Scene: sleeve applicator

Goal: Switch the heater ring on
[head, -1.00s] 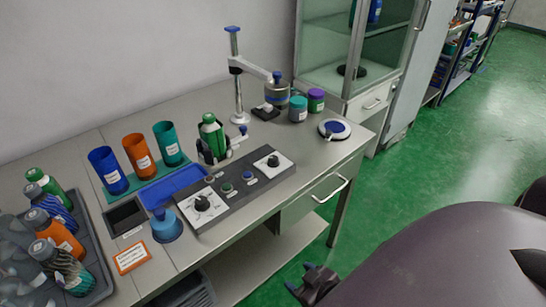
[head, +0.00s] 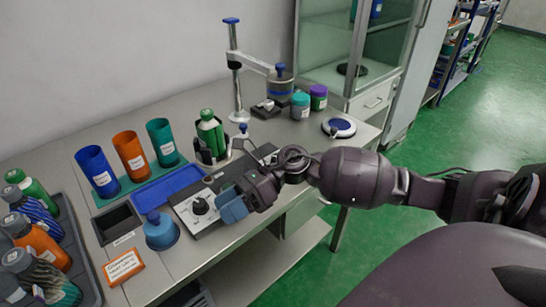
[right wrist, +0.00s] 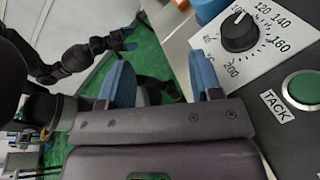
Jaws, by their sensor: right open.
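The dark control panel (head: 212,225) lies on the bench. Its front white plate carries a black dial knob (head: 200,206), which also shows in the right wrist view (right wrist: 239,31) beside a printed scale up to 200. A green round button (right wrist: 303,88) with a label reading TACK is at the right of that view. My right gripper (head: 234,204) is open with blue fingers, close beside the dial plate; the fingers also show in the wrist view (right wrist: 162,82) with nothing between them. My arm hides the panel's middle and part of its far end.
A green bottle (head: 210,133) stands in a holder behind the panel. A blue tray (head: 167,187), upright cups (head: 130,155) and a blue funnel-like piece (head: 160,232) are to the left. A post stand (head: 236,80) rises behind. Bottles crowd the left edge.

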